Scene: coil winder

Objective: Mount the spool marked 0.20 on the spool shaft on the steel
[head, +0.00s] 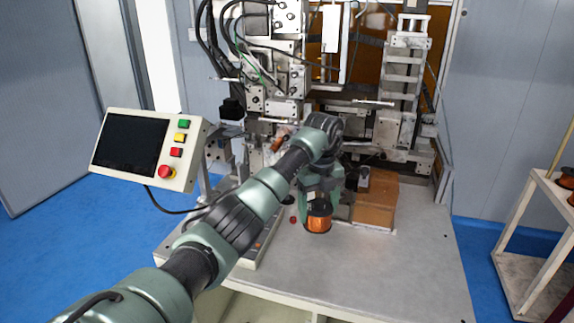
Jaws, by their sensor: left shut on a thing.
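I cannot make out the spool shaft; my arm hides part of the machine and table. My right gripper is not in view.
A brown box (375,205) stands right of the spool. The coil winder (400,100) rises behind. A control panel (145,150) with coloured buttons is at left. A side rack (545,225) at the right edge holds more copper spools (567,178). The table's front right is clear.

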